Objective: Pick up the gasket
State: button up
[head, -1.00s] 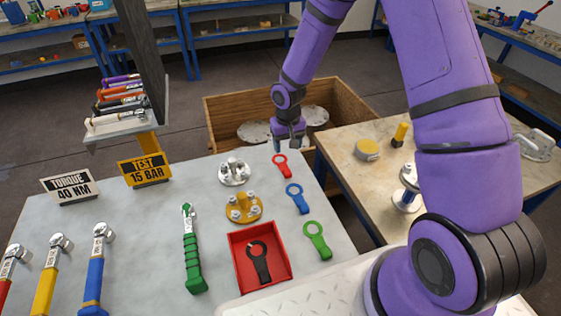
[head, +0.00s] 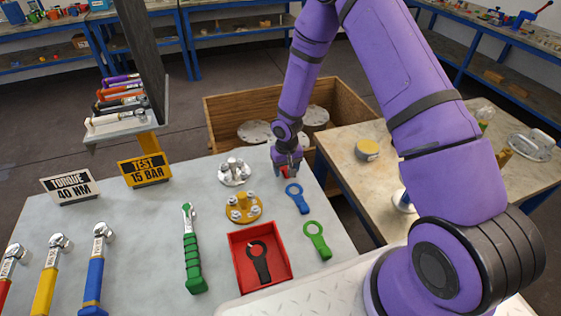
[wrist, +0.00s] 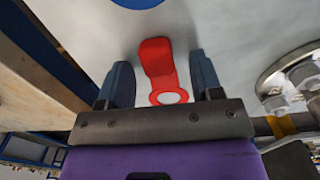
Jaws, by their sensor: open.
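The red gasket (head: 287,172), a flat ring with a tab, lies on the grey table near its far right edge, mostly hidden by my gripper (head: 286,166) in the head view. In the wrist view the red gasket (wrist: 157,62) lies between the two fingers of my gripper (wrist: 160,60), its ring towards the palm. The fingers are open, with a gap on each side of the tab. A blue gasket (head: 297,198) and a green gasket (head: 317,240) lie nearer on the table. A black gasket (head: 260,264) lies in a red tray (head: 284,240).
A silver flange with bolts (head: 235,172) and a brass flange (head: 243,208) stand left of my gripper. A wooden crate (head: 220,108) stands behind the table, and a second bench (head: 345,150) stands to the right. A green-handled wrench (head: 192,250) lies left of the tray.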

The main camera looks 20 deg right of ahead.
jog(key=c, duration=0.9)
jog(key=shift+r, duration=0.15)
